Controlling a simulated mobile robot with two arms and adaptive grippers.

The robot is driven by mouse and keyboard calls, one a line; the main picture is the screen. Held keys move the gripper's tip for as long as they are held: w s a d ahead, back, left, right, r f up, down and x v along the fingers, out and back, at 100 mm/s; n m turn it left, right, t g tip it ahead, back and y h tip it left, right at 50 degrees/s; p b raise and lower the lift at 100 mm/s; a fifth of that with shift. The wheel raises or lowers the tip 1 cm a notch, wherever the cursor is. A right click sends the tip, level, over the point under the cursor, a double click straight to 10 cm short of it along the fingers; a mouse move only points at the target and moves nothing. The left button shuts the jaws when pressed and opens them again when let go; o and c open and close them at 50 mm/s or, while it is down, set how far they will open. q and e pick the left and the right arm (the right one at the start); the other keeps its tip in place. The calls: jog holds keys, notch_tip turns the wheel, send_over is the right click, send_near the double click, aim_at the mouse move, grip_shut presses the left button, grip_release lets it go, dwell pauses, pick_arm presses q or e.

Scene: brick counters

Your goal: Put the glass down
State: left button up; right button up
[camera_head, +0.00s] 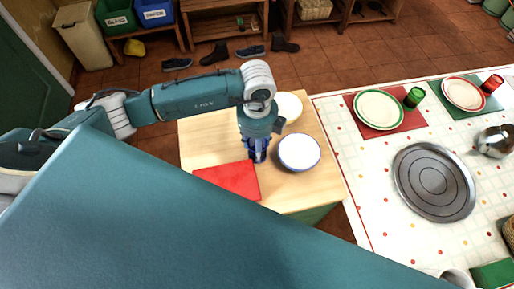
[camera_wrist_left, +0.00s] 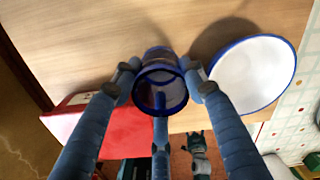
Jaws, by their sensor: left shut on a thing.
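The glass (camera_wrist_left: 158,74) is clear with a blue rim, seen in the left wrist view nearly along its axis. My left gripper (camera_wrist_left: 161,86) is shut on it, with fingers on both sides. In the head view my left gripper (camera_head: 258,148) points down over the wooden table (camera_head: 215,145), between the red board and a blue-rimmed white bowl. The glass is mostly hidden by the gripper there. I cannot tell whether its base touches the table.
The blue-rimmed white bowl (camera_head: 299,152) is close right of the gripper. A red board (camera_head: 228,181) lies in front and left. A pale round dish (camera_head: 288,106) is behind. Bare wood lies at the left. A tiled counter (camera_head: 380,215) with plates adjoins on the right.

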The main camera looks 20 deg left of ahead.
pick_arm(q)
notch_tip(320, 180, up, 18)
jog(key=b, duration=0.2)
jog(key=shift+r, duration=0.2)
jog(key=s+n+b, duration=0.1)
jog(key=s+n, duration=0.2)
jog(key=n, duration=0.9)
jog(key=s+a+f+n, duration=0.1)
jog(key=s+n, duration=0.2)
jog(key=n, duration=0.9)
jog(key=shift+a+f+b, duration=0.2)
jog(key=shift+b, duration=0.15)
jog(key=shift+s, duration=0.15)
